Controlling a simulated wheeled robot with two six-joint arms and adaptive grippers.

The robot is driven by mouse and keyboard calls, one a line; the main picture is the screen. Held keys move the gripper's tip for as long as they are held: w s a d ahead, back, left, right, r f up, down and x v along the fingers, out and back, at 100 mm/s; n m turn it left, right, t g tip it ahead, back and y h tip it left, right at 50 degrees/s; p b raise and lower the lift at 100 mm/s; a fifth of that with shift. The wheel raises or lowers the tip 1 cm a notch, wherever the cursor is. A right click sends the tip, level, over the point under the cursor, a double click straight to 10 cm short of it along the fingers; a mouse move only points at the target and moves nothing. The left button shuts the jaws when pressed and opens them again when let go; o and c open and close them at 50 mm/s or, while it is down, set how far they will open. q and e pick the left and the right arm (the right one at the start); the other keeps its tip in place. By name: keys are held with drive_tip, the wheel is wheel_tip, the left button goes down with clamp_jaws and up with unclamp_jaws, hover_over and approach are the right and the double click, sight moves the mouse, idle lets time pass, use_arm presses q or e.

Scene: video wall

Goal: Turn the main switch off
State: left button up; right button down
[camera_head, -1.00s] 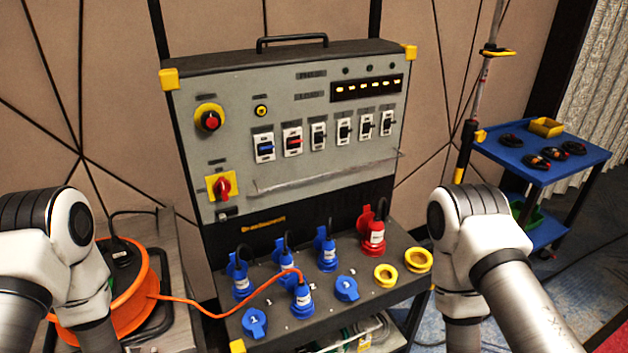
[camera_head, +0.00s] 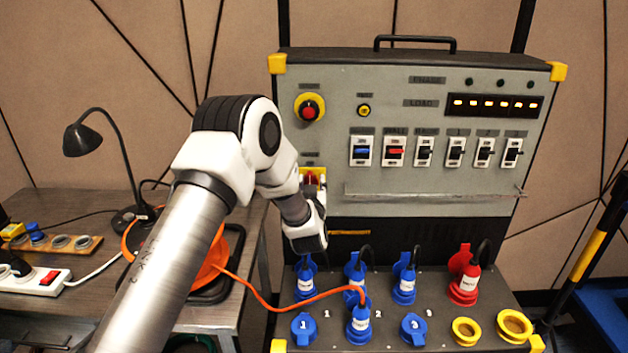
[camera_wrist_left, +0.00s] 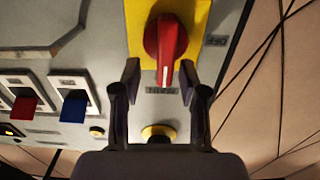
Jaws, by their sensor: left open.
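The main switch is a red rotary knob on a yellow plate, at the lower left of the grey panel, partly covered by my arm in the head view (camera_head: 312,178). In the left wrist view the knob (camera_wrist_left: 168,42) shows large near the top, its red grip roughly upright in the picture. My right gripper is out of view.
A red emergency button (camera_head: 309,110) sits above the main switch. Breakers (camera_head: 361,150) run to the right, above a clear ledge strip (camera_head: 430,193). Blue plugs (camera_head: 404,285) and an orange cable (camera_head: 275,306) lie below. A desk lamp (camera_head: 90,137) stands left.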

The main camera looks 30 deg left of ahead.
use_arm(q)
drive_tip(key=shift+w+a, duration=0.3)
drive_tip(key=shift+a, duration=0.25)
drive_tip(key=shift+d, duration=0.1)
clamp_jaws()
drive_tip(key=shift+s+f+n+b, duration=0.1)
drive_tip(key=shift+f+n+b, duration=0.1)
drive_tip(key=shift+n+b, duration=0.9)
drive_tip(key=shift+s+a+f+n+b, duration=0.15)
drive_tip(key=shift+a+f+n+b, duration=0.15)
drive_tip(key=shift+n+b, duration=2.6)
drive_tip(key=shift+s+a+f+n+b, duration=0.2)
drive_tip(key=shift+a+f+n+b, duration=0.15)
drive_tip(key=shift+n+b, duration=2.55)
drive_tip(key=shift+s+a+f+n+b, duration=0.15)
drive_tip(key=shift+a+f+n+b, duration=0.15)
drive_tip(key=shift+n+b, duration=2.6)
drive_tip(key=shift+m+b, duration=0.6)
drive_tip(key=shift+b, duration=0.05)
